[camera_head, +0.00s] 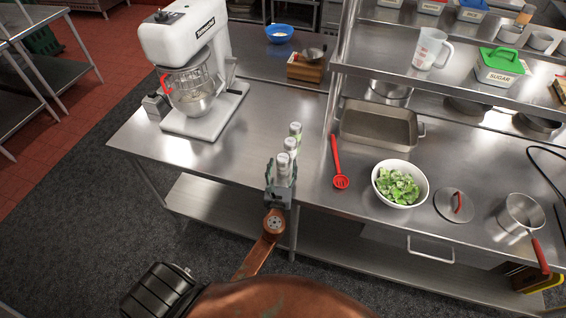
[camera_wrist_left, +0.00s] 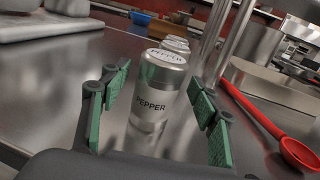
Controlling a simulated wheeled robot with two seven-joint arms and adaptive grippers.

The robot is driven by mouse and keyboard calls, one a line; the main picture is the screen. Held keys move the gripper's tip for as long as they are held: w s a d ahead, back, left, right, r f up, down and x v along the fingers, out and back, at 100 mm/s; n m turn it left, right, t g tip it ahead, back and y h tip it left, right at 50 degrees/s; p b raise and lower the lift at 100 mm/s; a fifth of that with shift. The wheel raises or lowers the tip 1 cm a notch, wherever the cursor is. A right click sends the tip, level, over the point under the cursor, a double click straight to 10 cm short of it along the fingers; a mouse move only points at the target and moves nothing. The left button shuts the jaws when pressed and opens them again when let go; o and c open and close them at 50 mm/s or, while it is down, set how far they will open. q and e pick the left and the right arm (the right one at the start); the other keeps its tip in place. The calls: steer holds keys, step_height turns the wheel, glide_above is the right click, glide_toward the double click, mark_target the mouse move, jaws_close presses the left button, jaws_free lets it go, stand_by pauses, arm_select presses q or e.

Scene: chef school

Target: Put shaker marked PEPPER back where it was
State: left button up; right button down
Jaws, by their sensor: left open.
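The shaker marked PEPPER (camera_wrist_left: 155,97) stands upright on the steel counter in the left wrist view, with a silver body and a lettered lid. It is the nearest of three shakers in a row, and its top shows in the head view (camera_head: 283,162). My left gripper (camera_head: 281,178) is open, with its green-padded fingers on either side of this shaker. In the left wrist view (camera_wrist_left: 160,103) there are gaps between the pads and the shaker. The second shaker (camera_head: 290,146) and third shaker (camera_head: 295,130) stand behind it; their labels are not readable in the head view. My right gripper is not in view.
A steel pan (camera_head: 378,125) sits behind. A white stand mixer (camera_head: 195,75) stands at the left. The counter between mixer and shakers is clear.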

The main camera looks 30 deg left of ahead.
arm_select(q)
steer(key=v, duration=1)
steer(key=shift+b, duration=0.4)
steer(key=shift+r, duration=0.15)
